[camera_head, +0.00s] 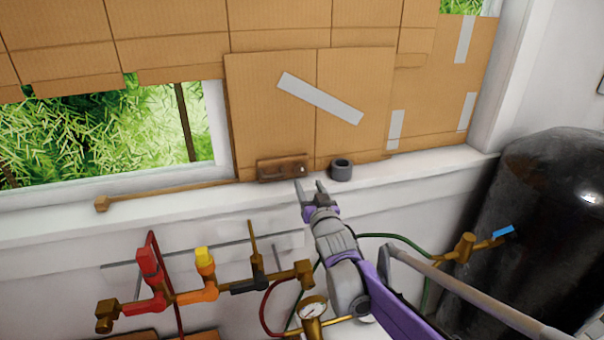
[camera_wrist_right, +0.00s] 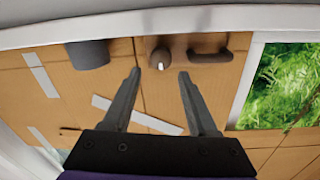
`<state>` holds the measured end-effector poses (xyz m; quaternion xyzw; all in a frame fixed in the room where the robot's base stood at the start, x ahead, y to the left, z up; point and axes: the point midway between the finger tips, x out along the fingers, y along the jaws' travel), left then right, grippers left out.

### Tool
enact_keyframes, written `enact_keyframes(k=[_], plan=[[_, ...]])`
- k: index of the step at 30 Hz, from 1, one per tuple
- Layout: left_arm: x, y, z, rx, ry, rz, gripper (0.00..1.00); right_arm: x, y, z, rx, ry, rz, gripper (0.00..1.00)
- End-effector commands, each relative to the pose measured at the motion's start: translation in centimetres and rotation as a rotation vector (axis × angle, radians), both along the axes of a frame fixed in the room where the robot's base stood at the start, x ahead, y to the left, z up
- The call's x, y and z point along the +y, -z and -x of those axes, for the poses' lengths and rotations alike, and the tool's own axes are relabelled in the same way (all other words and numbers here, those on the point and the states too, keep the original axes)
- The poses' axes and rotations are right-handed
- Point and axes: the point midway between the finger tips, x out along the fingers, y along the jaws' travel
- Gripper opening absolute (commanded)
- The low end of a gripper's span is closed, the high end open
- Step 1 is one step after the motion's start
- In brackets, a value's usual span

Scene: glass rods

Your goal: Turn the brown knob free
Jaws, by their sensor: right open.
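The brown knob (camera_head: 300,169) is at the right end of a brown latch plate (camera_head: 275,171) at the foot of the cardboard, just above the white sill. In the right wrist view, the knob (camera_wrist_right: 159,57) has a pale tip, and a curved brown handle (camera_wrist_right: 212,54) is beside it. My right gripper (camera_head: 309,186) is open and points at the knob from the front. In the wrist view its fingertips (camera_wrist_right: 159,73) lie on either side of the knob's line, with nothing between them. Contact with the knob cannot be made out. My left gripper is not in view.
A wooden stick (camera_head: 160,194) lies on the sill at left. Below are brass pipes with red and yellow valves (camera_head: 205,262) and a gauge (camera_head: 312,309). A black tank (camera_head: 540,240) stands at right.

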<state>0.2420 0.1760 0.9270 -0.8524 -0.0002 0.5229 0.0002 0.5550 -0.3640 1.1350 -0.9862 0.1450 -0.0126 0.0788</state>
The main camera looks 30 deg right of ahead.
Motion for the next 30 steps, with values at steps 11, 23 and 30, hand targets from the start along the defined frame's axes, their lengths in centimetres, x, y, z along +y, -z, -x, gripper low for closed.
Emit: enact_keyframes(k=[11,23,30], plan=[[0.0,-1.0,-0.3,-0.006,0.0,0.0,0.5,-1.7,-0.1,-5.8,0.0,0.0,0.0,0.59],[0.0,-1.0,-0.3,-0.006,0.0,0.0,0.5,-1.9,0.0,-6.5,0.001,0.0,0.0,0.59],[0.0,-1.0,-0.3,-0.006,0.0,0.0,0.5,-1.9,0.0,-6.5,0.001,0.0,0.0,0.17]])
